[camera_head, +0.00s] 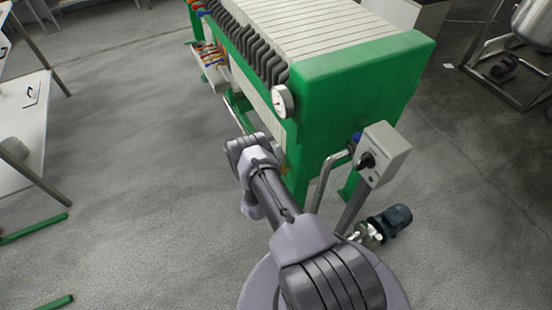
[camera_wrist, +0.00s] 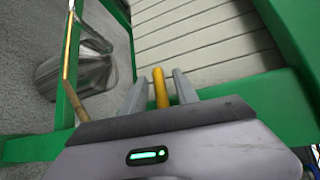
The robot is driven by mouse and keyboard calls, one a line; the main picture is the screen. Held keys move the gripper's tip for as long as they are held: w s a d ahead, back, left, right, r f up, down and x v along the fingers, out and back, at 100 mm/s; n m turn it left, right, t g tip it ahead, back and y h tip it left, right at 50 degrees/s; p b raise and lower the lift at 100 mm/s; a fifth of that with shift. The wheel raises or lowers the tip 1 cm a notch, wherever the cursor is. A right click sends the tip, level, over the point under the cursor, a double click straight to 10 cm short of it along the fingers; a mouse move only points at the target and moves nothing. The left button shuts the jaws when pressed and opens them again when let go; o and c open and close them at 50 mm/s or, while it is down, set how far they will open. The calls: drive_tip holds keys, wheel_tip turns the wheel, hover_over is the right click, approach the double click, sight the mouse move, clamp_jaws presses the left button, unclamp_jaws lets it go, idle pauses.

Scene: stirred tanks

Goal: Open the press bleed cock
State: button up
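In the wrist view, a yellow lever (camera_wrist: 160,88), which looks like the bleed cock's handle, stands between the two grey fingers of my gripper (camera_wrist: 160,87). The fingers are apart, with a narrow gap visible on each side of the lever. I cannot tell how deep the lever reaches between them, and the cock's body is hidden. In the head view, the green filter press (camera_head: 350,90) stands beyond my arm. My arm reaches to its near left side, and the fingers and the lever cannot be made out there.
A pressure gauge (camera_head: 283,101) sits on the press corner. A grey switch box (camera_head: 384,153) and a pump motor (camera_head: 390,221) stand to the right. In the wrist view, a brass-coloured bar (camera_wrist: 71,65) and a shiny metal cylinder (camera_wrist: 77,75) are at left. Open floor lies left of the press.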

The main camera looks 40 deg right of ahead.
clamp_jaws()
idle(1.4)
